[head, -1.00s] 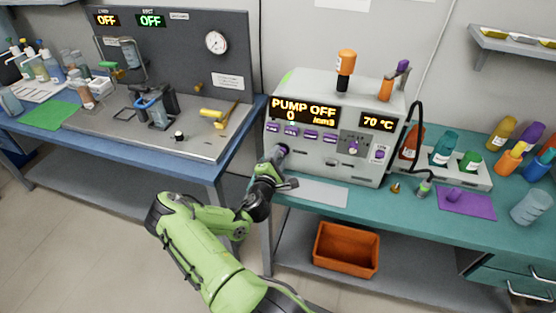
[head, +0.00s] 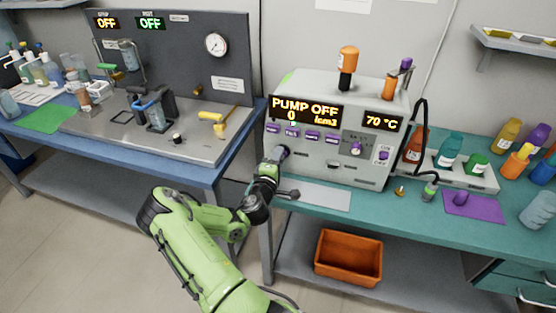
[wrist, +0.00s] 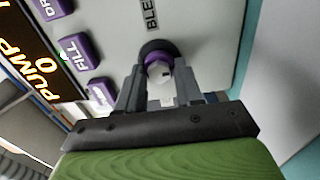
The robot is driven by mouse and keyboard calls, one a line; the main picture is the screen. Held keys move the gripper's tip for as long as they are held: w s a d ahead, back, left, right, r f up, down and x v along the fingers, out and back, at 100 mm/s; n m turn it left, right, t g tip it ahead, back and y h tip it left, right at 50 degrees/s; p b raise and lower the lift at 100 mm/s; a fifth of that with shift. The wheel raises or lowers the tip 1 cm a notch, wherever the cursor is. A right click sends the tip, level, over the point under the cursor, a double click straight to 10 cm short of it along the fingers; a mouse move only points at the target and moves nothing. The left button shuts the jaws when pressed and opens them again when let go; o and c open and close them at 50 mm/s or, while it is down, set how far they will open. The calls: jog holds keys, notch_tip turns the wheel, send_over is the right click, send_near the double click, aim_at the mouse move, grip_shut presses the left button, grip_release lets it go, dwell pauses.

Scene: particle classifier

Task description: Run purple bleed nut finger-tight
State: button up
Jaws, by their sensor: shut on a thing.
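The purple bleed nut (wrist: 158,57) sits on the front panel of the particle classifier (head: 350,150), under the lettering "BLE". In the wrist view its purple collar shows around a pale fitting, with a dark ring behind it. My gripper (wrist: 163,88) is straight in front of the nut, with its fingers on either side of the fitting and shut on it. In the head view my gripper (head: 276,160) is at the lower left of the front panel, and the nut (head: 283,152) shows just beyond it, partly hidden.
The display reads "PUMP OFF" and 70 °C. Purple buttons (wrist: 75,48) lie close to the left of my gripper in the wrist view. A grey mat (head: 318,195) lies on the teal bench (head: 400,215), and an orange bin (head: 348,258) stands below. A purple mat (head: 470,205) is to the right.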

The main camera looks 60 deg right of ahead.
jog(key=shift+a+f, duration=0.1)
jog(key=shift+f, duration=0.2)
jog(key=o, duration=1)
jog(key=shift+r, duration=0.2)
jog(key=shift+o, duration=0.2)
jog(key=shift+a, duration=0.1)
jog(key=s+a+p, duration=0.2)
jog(key=a+p, duration=0.2)
jog(key=a, duration=1.1)
jog(key=shift+s+a+p, duration=0.2)
jog(key=shift+s+p, duration=0.05)
jog(key=shift+p, duration=0.15)
